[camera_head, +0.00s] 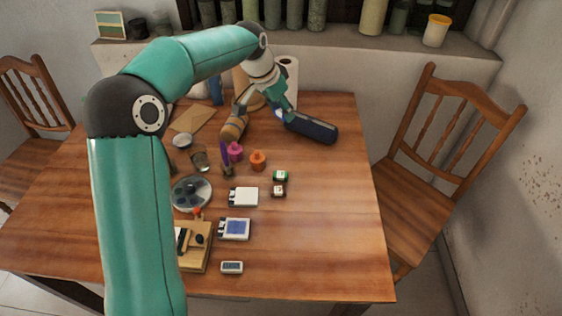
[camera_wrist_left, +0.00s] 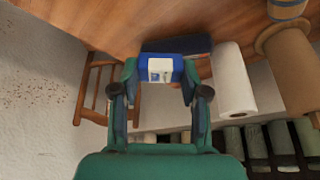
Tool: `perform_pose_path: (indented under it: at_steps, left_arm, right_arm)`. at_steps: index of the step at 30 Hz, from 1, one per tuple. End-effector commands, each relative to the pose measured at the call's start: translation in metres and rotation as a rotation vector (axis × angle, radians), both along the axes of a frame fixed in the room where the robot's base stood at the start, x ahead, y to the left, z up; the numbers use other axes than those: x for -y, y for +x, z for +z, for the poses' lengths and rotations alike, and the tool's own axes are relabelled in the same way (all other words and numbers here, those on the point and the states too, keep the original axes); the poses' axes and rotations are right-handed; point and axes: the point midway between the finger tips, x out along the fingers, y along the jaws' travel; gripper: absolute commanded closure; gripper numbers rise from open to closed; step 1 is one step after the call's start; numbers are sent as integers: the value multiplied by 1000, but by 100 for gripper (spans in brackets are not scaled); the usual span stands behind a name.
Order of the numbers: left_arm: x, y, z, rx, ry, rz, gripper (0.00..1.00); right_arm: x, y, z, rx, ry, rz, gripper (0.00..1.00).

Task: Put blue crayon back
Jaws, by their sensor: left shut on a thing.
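My left gripper (camera_head: 279,113) is over the back of the wooden table, just behind the dark blue case (camera_head: 311,127). In the left wrist view its fingers (camera_wrist_left: 160,78) are shut on a blue piece with a white patch (camera_wrist_left: 159,69). Its full shape does not show, so I cannot confirm from its look alone that it is the blue crayon. The dark blue case (camera_wrist_left: 178,45) shows behind it, and I cannot tell whether they touch. My right gripper is in neither view.
A paper roll (camera_wrist_left: 233,78) stands near my left gripper. Pink (camera_head: 235,152) and orange (camera_head: 258,160) pots, a glass (camera_head: 200,160) and small boxes (camera_head: 243,197) are on the table. The table's right side (camera_head: 335,210) is clear. A chair (camera_head: 425,180) stands right.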

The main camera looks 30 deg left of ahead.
Motion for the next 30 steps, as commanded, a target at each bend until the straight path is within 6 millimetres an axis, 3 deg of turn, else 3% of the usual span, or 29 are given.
perform_pose_path:
  at_steps: [15,30]
  left_arm:
    - [0,-1,-125,-6,-1,-1,88]
    - [1,-1,-181,-5,0,-3,88]
  right_arm:
    - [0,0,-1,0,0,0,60]
    - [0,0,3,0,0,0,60]
